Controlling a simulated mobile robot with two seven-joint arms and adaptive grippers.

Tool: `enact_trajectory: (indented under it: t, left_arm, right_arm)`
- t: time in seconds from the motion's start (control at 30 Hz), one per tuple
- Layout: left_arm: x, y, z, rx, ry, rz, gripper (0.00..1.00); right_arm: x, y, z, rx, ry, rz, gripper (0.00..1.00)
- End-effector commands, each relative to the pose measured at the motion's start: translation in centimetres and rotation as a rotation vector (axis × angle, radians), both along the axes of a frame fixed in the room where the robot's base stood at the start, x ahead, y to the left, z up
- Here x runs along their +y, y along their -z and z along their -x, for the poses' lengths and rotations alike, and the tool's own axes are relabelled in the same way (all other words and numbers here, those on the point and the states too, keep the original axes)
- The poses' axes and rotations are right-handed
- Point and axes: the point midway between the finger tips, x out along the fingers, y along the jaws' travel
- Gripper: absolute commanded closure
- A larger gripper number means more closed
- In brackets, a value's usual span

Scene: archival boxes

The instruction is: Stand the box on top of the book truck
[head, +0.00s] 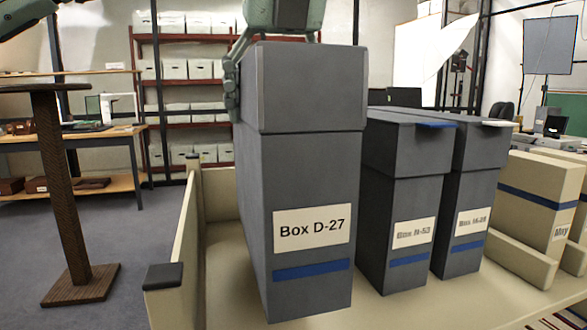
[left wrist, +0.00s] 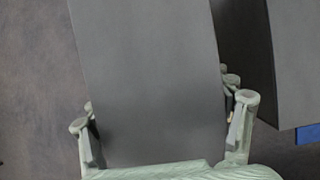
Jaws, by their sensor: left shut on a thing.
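Box D-27 (head: 312,180) is a tall grey box with a white label and a blue stripe, upright in the head view over the cream book truck (head: 172,250). I cannot tell whether its base touches the truck top. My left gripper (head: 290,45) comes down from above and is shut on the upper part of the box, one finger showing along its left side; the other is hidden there. In the left wrist view the gripper (left wrist: 163,132) has its fingers on both sides of the grey box (left wrist: 150,70). My right gripper is not in view.
Two similar grey boxes (head: 405,190) (head: 472,185) stand close to the right of Box D-27. Cream boxes (head: 540,205) stand further right. The truck's end wall with a black corner (head: 163,276) is at the left. A brown wooden stand (head: 62,190) is beyond it.

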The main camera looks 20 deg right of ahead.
Motion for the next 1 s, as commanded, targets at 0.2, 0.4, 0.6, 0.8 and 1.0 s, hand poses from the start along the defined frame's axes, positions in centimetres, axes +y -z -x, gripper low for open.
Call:
enact_trajectory:
  t: [0.2,0.4,0.6,0.8,1.0]
  left_arm:
    - [0.1,2.7,-0.1,-0.004,0.0,0.002,0.81]
    - [0.0,4.0,-0.1,-0.003,0.0,0.003,0.81]
    - [0.1,6.4,-0.1,-0.004,0.0,0.003,0.81]
    - [0.0,6.7,-0.1,-0.004,-0.001,0.004,0.81]
    - [0.0,6.9,0.0,-0.001,-0.001,0.001,0.08]
  right_arm:
    - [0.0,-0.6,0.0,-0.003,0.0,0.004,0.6]
    - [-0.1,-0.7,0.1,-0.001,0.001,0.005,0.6]
    - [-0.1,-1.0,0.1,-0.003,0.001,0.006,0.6]
    - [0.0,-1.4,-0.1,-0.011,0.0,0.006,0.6]
    - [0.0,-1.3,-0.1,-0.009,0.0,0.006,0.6]
